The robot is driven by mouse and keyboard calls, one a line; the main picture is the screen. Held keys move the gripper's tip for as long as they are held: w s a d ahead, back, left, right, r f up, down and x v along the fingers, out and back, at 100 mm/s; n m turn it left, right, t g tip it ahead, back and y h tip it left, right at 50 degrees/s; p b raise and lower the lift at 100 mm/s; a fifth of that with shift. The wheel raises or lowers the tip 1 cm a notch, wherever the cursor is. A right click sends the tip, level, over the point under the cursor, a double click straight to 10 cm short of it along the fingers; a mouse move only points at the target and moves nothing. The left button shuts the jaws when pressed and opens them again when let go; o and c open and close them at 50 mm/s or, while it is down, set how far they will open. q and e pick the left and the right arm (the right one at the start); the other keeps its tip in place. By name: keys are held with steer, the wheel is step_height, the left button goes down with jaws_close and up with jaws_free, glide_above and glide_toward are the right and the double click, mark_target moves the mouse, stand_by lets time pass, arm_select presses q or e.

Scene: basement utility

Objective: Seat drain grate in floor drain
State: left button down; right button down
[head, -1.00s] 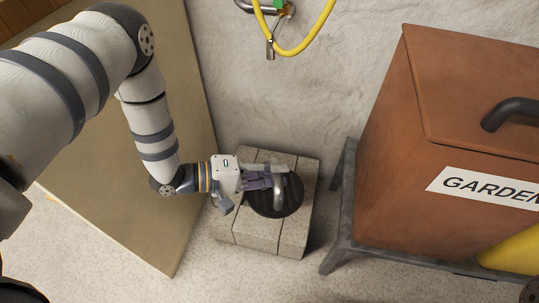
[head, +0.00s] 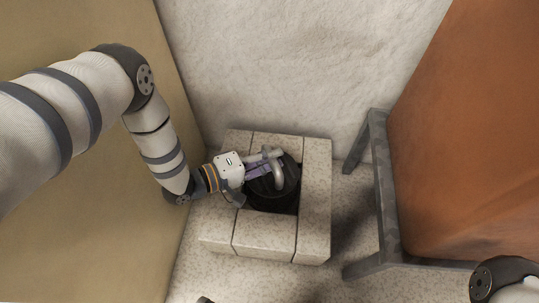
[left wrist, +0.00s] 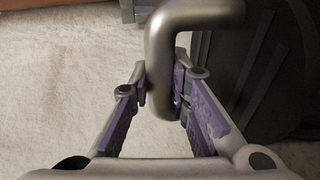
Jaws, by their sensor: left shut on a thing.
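The drain grate (head: 263,192) is a dark round plate with a thick grey bent handle (head: 279,178). My left gripper (head: 268,166) is shut on that handle; in the left wrist view the purple-padded fingers close on both sides of the handle (left wrist: 162,60). The dark grate (left wrist: 275,90) fills the right of that view. In the head view the grate is over the dark square opening of the floor drain, framed by pale stone blocks (head: 264,233). I cannot tell whether it is fully down in the opening.
A grey metal stand (head: 386,205) carries a large reddish-brown box (head: 465,140) to the right. A tan panel (head: 90,235) stands to the left, and a rough pale wall (head: 270,70) rises behind. Part of my right arm shows at the bottom right.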

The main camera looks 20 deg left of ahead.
mark_target(271, 174)
arm_select(q)
steer(key=shift+d, duration=0.1)
